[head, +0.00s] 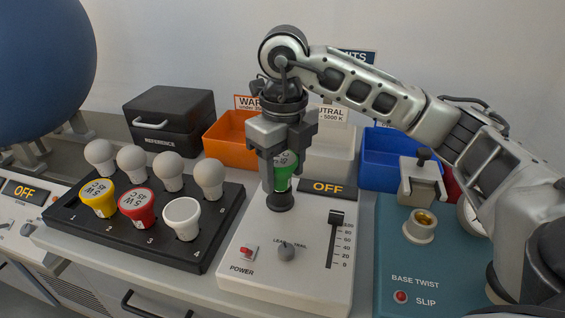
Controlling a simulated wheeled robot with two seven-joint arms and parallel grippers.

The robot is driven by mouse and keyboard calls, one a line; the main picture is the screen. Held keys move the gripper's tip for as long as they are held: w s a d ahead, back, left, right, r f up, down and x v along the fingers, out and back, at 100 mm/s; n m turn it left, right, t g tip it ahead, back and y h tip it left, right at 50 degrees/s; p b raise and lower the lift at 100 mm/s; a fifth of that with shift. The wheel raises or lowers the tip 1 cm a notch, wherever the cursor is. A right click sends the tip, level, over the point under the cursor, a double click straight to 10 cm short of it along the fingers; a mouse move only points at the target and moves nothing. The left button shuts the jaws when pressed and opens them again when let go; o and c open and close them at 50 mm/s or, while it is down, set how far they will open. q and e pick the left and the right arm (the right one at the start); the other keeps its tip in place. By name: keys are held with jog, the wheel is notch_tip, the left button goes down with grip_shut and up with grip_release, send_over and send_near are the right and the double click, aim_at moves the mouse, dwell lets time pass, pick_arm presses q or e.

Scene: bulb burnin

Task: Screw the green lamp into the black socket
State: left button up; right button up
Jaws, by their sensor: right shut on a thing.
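The green lamp (284,172) is upright between the fingers of my right gripper (281,178), which is shut on it. The gripper points straight down over the white test box. The black socket (280,201) is directly below the lamp on that box. The lamp's lower end is close above or at the socket mouth; I cannot tell whether it is seated. The fingers hide part of the lamp. My left gripper is not in view.
A black rack (185,252) at left holds white, yellow and red lamps. The test box (262,306) has a display reading OFF (327,187) and a slider (335,240). Orange (226,134) and blue (385,167) bins stand behind. A teal base-twist unit (440,262) is at right.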

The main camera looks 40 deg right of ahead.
jog(key=shift+s+d+f, duration=0.1)
jog(key=shift+s+f, duration=0.05)
jog(key=o, duration=0.9)
jog(key=shift+d, duration=0.1)
jog(key=shift+c, duration=0.2)
